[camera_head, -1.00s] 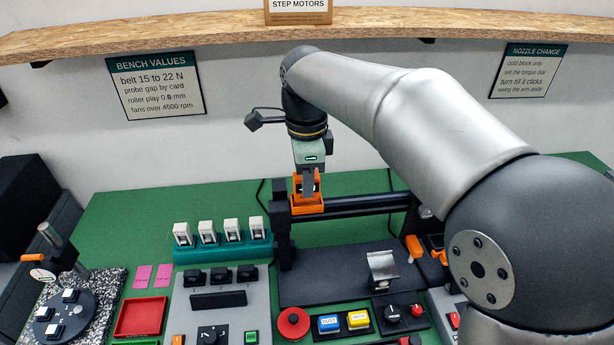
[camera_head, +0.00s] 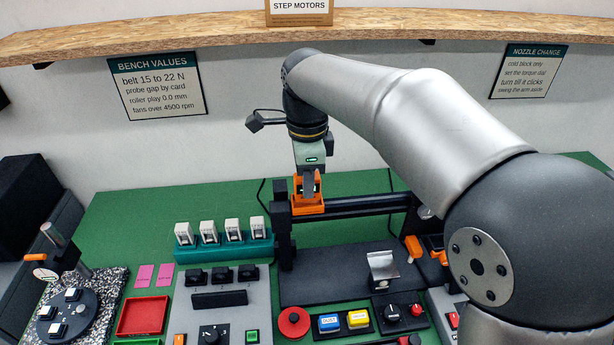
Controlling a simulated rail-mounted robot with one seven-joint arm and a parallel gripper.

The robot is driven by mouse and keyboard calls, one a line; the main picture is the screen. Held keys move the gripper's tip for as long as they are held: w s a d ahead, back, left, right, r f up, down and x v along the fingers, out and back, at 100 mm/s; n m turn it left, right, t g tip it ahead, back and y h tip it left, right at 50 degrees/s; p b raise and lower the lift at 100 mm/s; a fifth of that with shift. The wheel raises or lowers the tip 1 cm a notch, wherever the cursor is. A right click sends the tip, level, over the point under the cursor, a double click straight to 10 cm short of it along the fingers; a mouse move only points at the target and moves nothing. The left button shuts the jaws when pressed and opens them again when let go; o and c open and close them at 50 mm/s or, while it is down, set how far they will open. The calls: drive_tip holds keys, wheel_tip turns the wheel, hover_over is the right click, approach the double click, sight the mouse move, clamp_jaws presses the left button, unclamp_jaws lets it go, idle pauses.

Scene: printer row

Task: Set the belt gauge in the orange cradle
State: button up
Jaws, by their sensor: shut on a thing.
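My gripper (camera_head: 308,188) points down at the left end of the black rail, shut on a small dark piece that I take to be the belt gauge (camera_head: 308,184). Only a little of the gauge shows between the fingers. The orange cradle (camera_head: 307,207) is at the same spot, around and below the fingertips. I cannot tell whether the gauge rests on the cradle floor or hangs just above it.
A teal rack (camera_head: 222,252) with several white pieces stands left of the rail. A black plate (camera_head: 335,275) with a metal bracket (camera_head: 383,266) lies in front. A red tray (camera_head: 143,316) and a red button (camera_head: 294,322) are nearer. Green bench (camera_head: 140,215) is clear at the back left.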

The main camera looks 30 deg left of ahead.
drive_tip(key=shift+f+b, duration=0.65)
drive_tip(key=shift+f, duration=0.3)
idle(0.5)
drive_tip(key=o, duration=1.1)
wheel_tip(320, 180, up, 17)
drive_tip(key=shift+r+p, duration=0.2)
drive_tip(key=shift+p, duration=0.25)
